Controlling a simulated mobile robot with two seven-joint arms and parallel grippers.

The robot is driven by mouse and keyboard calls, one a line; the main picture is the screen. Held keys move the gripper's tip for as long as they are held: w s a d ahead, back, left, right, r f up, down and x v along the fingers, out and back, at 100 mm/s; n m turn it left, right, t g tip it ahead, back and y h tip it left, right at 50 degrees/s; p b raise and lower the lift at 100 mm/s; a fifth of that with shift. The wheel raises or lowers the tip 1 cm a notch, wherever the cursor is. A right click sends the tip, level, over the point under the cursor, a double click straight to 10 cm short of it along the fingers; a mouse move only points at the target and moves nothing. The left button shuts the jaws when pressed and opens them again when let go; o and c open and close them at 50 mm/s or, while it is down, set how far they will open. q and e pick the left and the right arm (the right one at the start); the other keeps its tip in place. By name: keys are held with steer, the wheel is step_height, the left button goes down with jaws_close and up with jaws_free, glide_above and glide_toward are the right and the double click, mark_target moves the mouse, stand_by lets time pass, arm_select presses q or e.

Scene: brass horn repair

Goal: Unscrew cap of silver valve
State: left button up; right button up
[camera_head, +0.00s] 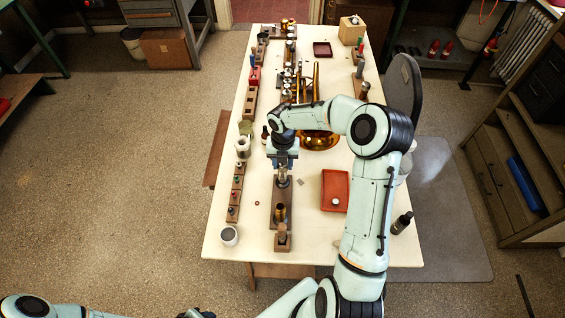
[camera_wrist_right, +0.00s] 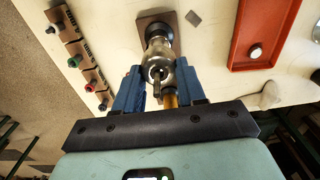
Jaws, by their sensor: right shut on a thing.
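The silver valve (camera_wrist_right: 158,52) stands upright between the blue fingers of my right gripper (camera_wrist_right: 158,85) in the right wrist view. A thin stem on it points toward the camera. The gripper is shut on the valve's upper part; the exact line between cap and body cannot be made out. In the head view my right gripper (camera_head: 283,160) points down over the wooden strip, and the valve (camera_head: 283,181) shows just below it. A brass part shows behind the right finger in the wrist view. My left arm shows only at the bottom left edge; its gripper cannot be made out.
An orange-red tray (camera_head: 346,178) with a small pale round piece lies right of the strip. A rack of small coloured pieces (camera_head: 235,198) stands to the left. A brass horn (camera_head: 319,143) lies behind my forearm. A dark bottle (camera_head: 401,222) stands near the right edge.

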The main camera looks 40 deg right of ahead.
mark_target(282, 165)
steer(key=shift+r, duration=3.05)
